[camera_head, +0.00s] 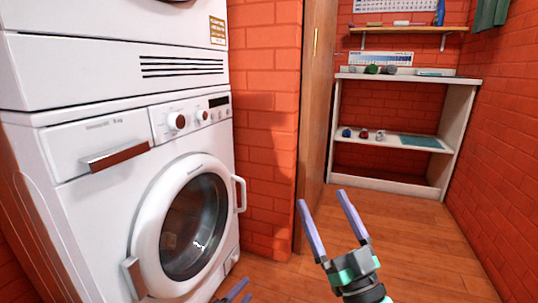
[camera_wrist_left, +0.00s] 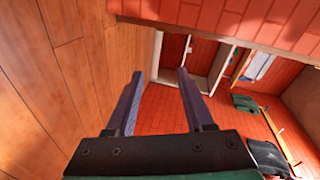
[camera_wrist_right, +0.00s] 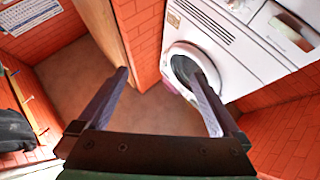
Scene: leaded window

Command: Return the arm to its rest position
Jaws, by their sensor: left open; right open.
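My right gripper (camera_head: 321,198) is raised in the lower right of the head view, its two purple fingers spread and nothing between them. In the right wrist view its fingers (camera_wrist_right: 160,73) are also wide apart and empty. My left gripper (camera_head: 238,288) shows only as fingertips at the bottom edge of the head view, in front of the washing machine; the rest is cut off. In the left wrist view its fingers (camera_wrist_left: 159,73) are apart with nothing between them.
A white washing machine (camera_head: 130,165) with a round door stands at the left. A wooden door edge (camera_head: 315,110) is beside a brick wall (camera_head: 268,80). A white shelf unit (camera_head: 448,130) holding small items stands at the back. The wooden floor (camera_head: 430,225) before it is clear.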

